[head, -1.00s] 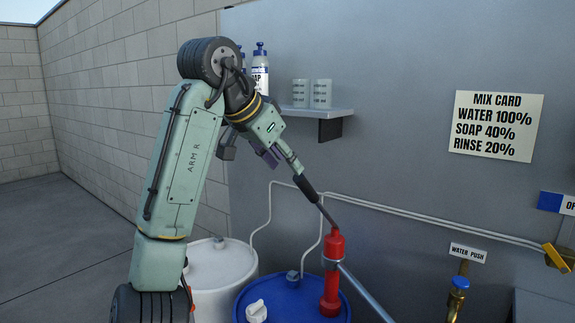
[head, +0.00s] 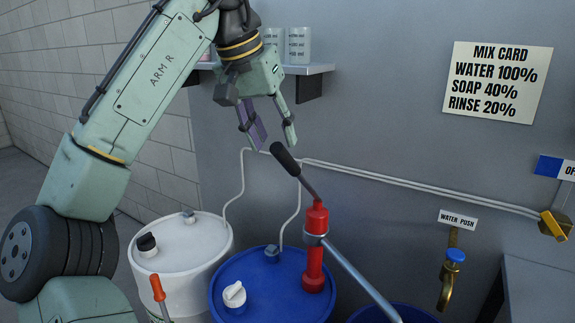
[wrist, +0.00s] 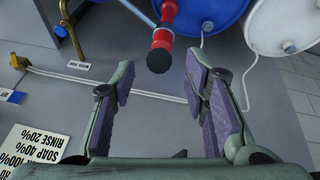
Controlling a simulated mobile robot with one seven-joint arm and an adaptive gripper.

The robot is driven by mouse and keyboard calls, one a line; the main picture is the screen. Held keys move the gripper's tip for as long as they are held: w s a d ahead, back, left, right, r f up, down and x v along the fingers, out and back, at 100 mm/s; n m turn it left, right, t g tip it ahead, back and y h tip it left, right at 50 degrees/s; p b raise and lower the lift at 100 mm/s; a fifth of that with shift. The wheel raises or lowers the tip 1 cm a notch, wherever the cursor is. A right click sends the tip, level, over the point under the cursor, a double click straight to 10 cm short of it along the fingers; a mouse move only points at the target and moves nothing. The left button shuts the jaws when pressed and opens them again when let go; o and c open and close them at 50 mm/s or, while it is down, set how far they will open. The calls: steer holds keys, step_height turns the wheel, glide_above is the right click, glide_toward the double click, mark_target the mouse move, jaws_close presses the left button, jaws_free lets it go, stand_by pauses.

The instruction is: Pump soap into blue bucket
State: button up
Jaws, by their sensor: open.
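The red hand pump (head: 315,250) stands upright on the blue drum (head: 262,285). Its lever slopes up to the left and ends in a black grip (head: 284,158). A grey spout pipe (head: 360,278) runs from the pump down to the right, towards the blue bucket (head: 392,310), whose rim just shows at the bottom edge. My gripper (head: 268,128) is open and empty, above and slightly left of the black grip. In the wrist view the pump (wrist: 162,40) shows beyond the finger gap, with the grip's dark end towards me. The bucket's inside is hidden.
A white drum (head: 185,255) stands left of the blue drum. A shelf (head: 312,70) with cups is close behind my gripper. A brass tap (head: 450,280) and a yellow lever (head: 555,225) are at right. Pale hoses run along the wall.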

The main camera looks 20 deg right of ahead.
mark_target(286, 168)
steer(key=x, duration=0.8)
steer(key=shift+d+f+p, duration=0.2)
steer(key=shift+f+p, duration=0.15)
steer(key=shift+f, duration=0.05)
steer(key=shift+c, duration=0.2)
jaws_close()
